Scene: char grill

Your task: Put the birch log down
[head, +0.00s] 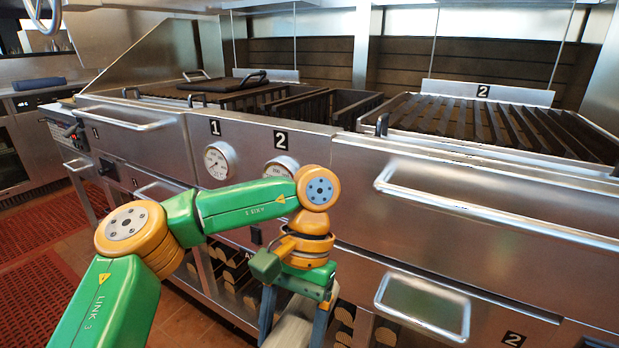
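My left arm comes in from the lower left, and its gripper (294,318) points down in front of the grill's lower front. A pale grey-white rounded piece, which looks like the birch log (288,334), sits between its two fingers, and the gripper appears shut on it. The log's lower part is cut off by the bottom edge of the picture. My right gripper is not in view.
Below the grill front is an open shelf with several cut log ends (345,318). A large handle (480,210) and a lower handle (424,305) stick out at the right. Red mats (40,235) cover the floor at left.

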